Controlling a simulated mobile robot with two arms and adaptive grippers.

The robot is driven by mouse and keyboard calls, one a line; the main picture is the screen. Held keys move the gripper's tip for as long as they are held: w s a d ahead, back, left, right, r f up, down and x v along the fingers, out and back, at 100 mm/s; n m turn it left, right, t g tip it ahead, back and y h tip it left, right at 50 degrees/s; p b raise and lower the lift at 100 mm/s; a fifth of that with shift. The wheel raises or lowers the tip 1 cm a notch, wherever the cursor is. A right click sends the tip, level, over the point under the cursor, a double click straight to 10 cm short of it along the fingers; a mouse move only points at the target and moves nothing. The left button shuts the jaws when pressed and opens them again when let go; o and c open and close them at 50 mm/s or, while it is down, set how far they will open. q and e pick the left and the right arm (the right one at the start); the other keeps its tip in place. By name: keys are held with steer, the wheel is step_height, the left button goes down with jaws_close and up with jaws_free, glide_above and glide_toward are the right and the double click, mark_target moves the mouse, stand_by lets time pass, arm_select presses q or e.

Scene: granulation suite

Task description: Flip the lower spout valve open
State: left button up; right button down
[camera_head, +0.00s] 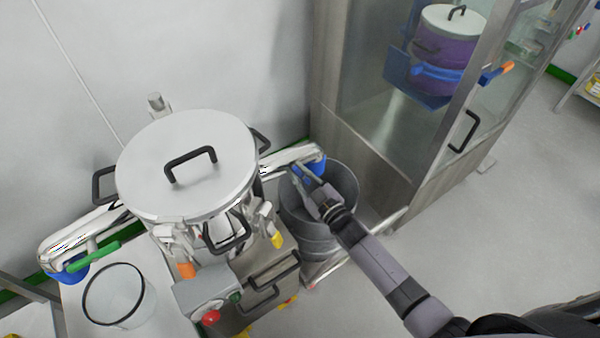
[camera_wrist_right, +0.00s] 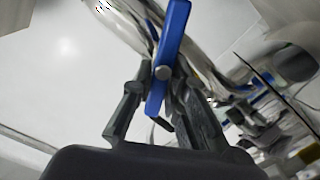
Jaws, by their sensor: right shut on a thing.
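A steel machine with a round lid (camera_head: 190,165) has two spouts. The right spout (camera_head: 285,158) ends in a blue collar above a grey bin (camera_head: 305,225). A blue valve handle (camera_head: 302,172) sits by this outlet. My right gripper (camera_head: 308,183) is at it. In the right wrist view the fingers are closed around the blue handle (camera_wrist_right: 171,50), which runs lengthwise between them beside the shiny spout pipe (camera_wrist_right: 125,22). The left spout (camera_head: 85,235) has a blue collar and a green handle (camera_head: 97,256). My left gripper is not in view.
A clear round container (camera_head: 118,296) stands on a white table below the left spout. A glass-sided steel cabinet (camera_head: 385,130) with a purple drum (camera_head: 440,50) stands at the right. A red button (camera_head: 211,317) is at the machine's front. Floor at the right is clear.

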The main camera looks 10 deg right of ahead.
steer(key=n, duration=0.3)
steer(key=shift+f+b, duration=0.1)
steer(key=shift+b, duration=0.25)
steer(key=n, duration=0.1)
steer(key=n+b, duration=0.1)
steer(key=n, duration=0.1)
steer(key=shift+a+f+n, duration=0.2)
steer(key=shift+n, duration=0.1)
steer(key=n+b, duration=0.2)
steer(key=n, duration=0.1)
steer(key=shift+s+a+f, duration=0.1)
steer(key=shift+f, duration=0.1)
steer(key=shift+f+n+b, duration=0.1)
steer(key=shift+n+b, duration=0.5)
steer(key=shift+n, duration=1.1)
steer(key=c, duration=1.5)
jaws_free()
steer(key=shift+c, duration=0.2)
steer(key=shift+f, duration=0.1)
steer(key=shift+s, duration=0.1)
steer(key=v, duration=1.2)
